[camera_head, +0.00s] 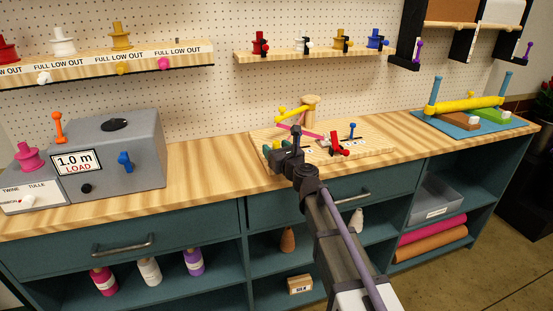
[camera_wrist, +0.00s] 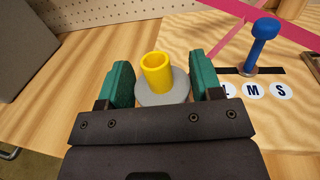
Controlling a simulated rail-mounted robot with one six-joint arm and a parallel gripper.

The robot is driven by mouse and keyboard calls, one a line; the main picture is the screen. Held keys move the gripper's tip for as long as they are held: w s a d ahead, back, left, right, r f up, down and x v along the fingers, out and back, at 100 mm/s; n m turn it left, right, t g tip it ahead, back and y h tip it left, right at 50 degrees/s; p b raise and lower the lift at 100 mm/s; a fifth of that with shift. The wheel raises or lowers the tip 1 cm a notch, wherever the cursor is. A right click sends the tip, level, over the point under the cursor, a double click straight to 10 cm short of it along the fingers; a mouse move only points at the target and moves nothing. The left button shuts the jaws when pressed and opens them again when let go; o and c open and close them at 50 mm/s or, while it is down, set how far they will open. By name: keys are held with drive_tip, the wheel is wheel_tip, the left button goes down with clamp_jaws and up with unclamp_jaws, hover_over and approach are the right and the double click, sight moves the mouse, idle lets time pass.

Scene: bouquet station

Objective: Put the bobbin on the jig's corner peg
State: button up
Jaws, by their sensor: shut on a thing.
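The bobbin, a hollow yellow tube (camera_wrist: 157,72) on a pale grey disc, stands between the green finger pads of my gripper (camera_wrist: 159,68) in the wrist view. The pads are shut on it at the disc's sides. A blue-headed pin (camera_wrist: 262,45) stands in a dark slot by the L, M, S labels. I cannot identify the corner peg; the gripper may hide it.
On the jig stand a wooden spool-shaped post (camera_head: 310,107), a yellow bar (camera_head: 295,112), a pink ribbon and a red clamp (camera_head: 338,146). The grey load box (camera_head: 140,140) is at left. The bench between box and jig is clear.

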drive_tip(key=shift+r, duration=0.2)
drive_tip(key=shift+f, duration=0.25)
drive_tip(key=o, duration=0.9)
drive_tip(key=shift+r, duration=0.15)
